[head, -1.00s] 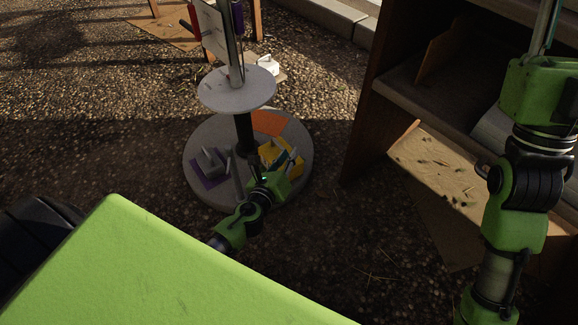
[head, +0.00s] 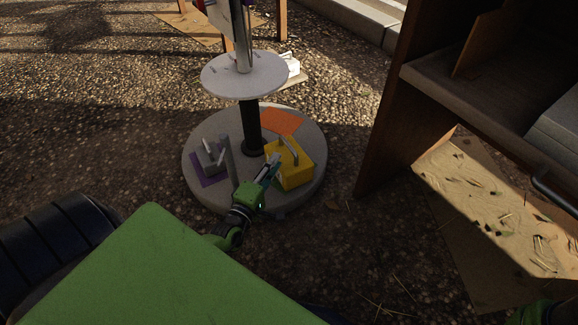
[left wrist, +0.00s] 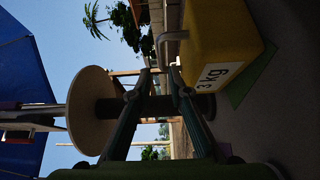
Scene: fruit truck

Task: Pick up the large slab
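A grey slab-like block (head: 558,132) lies on the wooden shelf at the right edge of the head view, partly cut off. I cannot tell for sure that it is the large slab. My left gripper (head: 270,168) is far from it, low over the round stand, beside the left side of a yellow weight (head: 295,172). In the left wrist view its two fingers (left wrist: 161,74) are apart with nothing between them. The yellow weight (left wrist: 222,40) is to their right, with a handle near the fingertips.
The round grey base (head: 205,132) also carries a grey weight (head: 210,155) on a purple patch and a bare orange patch (head: 282,121). A pole bears a white disc (head: 225,78). The wooden shelf unit (head: 405,110) stands at right, with gravel between.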

